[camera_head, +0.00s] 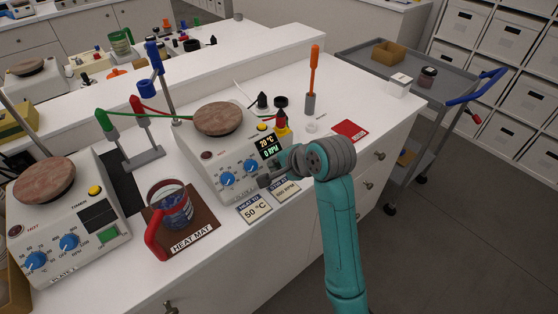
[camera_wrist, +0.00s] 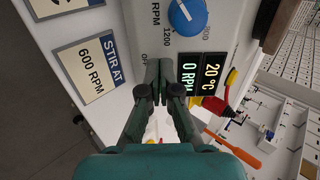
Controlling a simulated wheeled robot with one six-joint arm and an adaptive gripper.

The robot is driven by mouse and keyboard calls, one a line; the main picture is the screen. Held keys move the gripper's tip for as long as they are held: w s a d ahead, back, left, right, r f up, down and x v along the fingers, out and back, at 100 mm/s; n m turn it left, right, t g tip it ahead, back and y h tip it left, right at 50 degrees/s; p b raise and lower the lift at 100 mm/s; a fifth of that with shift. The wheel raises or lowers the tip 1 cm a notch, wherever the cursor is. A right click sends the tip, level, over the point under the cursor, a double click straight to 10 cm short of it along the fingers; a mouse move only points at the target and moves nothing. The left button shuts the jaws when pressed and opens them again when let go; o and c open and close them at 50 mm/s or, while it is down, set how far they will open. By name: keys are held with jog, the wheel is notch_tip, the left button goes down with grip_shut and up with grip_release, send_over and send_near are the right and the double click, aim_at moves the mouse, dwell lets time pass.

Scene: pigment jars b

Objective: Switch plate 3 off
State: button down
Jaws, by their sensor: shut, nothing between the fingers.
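The middle hot plate (camera_head: 218,173) is a white stirrer with a round brown top and two blue knobs. Its lit display (camera_head: 269,146) reads 20 °C and 0 RPM; the display also shows in the wrist view (camera_wrist: 200,75). I cannot read a plate number on it. My gripper (camera_head: 268,180) is at the right end of its front panel, just below the display. In the wrist view my gripper (camera_wrist: 160,72) is shut and empty, its fingertips close over the panel beside the display. The fingers hide the panel there, and no switch shows; I cannot tell whether they touch.
Another hot plate (camera_head: 70,215) at the left has a dark display and a green switch. A red-handled mug (camera_head: 170,208) stands on the heat mat (camera_head: 205,226). Cards (camera_head: 254,208) lie in front of the middle plate. An orange-handled tool (camera_head: 314,68) stands behind at the right.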

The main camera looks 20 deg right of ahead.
jog(key=shift+w+f, duration=0.15)
jog(key=v, duration=1.1)
dwell(0.4)
dwell(0.4)
jog(key=s+a+f+n+t+h, duration=0.1)
jog(key=s+f+n+t, duration=0.1)
jog(key=s+f, duration=0.6)
jog(key=s+a+f+n+t+h, duration=0.1)
jog(key=s+f+n, duration=0.25)
jog(key=f, duration=0.75)
jog(key=s+r+n+t, duration=0.2)
jog(key=s+n, duration=0.7)
jog(key=s, duration=1.8)
jog(key=shift+r+t+h, duration=0.2)
jog(key=shift+t+h, duration=0.2)
jog(key=shift+t, duration=0.1)
